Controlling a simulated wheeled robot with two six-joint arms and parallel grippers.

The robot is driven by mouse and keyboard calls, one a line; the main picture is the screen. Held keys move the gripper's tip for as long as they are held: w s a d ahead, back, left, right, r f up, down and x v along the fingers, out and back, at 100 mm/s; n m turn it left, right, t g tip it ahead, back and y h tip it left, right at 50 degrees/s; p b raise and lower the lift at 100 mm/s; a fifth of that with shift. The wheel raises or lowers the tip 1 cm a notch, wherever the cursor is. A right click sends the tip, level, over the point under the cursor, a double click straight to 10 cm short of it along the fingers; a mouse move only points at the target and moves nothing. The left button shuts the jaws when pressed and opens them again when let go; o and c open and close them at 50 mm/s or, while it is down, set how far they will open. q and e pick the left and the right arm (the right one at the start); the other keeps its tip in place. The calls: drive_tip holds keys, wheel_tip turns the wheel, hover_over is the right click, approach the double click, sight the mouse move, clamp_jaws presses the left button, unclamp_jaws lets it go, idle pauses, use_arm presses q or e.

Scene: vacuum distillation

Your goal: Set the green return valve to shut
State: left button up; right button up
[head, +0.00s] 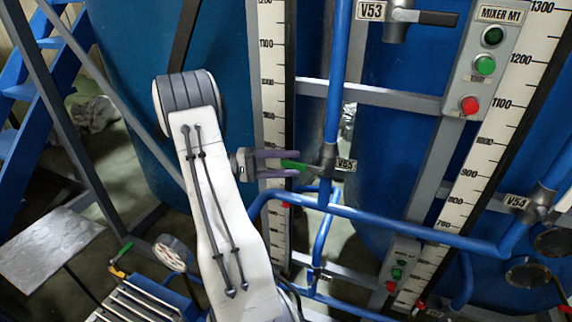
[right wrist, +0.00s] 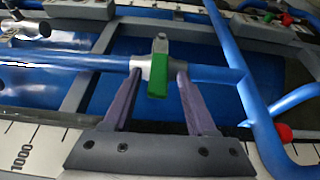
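The green valve handle (head: 294,165) sticks out to the left from a grey valve body (head: 328,160) on a vertical blue pipe, by a tag that seems to read V85. My right gripper (head: 283,164) reaches it from the left, with one purple finger above and one below the handle. In the right wrist view the green handle (right wrist: 158,76) lies between the two finger tips of my right gripper (right wrist: 159,84), with a gap on each side. The fingers are open. My left gripper is not in view.
Blue pipes (head: 390,225) run right and below the valve. White level scales (head: 273,90) and large blue tanks (head: 125,60) stand behind. A MIXER M1 button box (head: 487,60) is at upper right. Another green-handled valve (head: 122,251) and a round gauge (head: 172,253) are at lower left.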

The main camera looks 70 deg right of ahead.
drive_tip(key=b+v, duration=0.3)
drive_tip(key=v, duration=0.7)
drive_tip(key=shift+w, duration=0.25)
drive_tip(key=shift+a, duration=0.1)
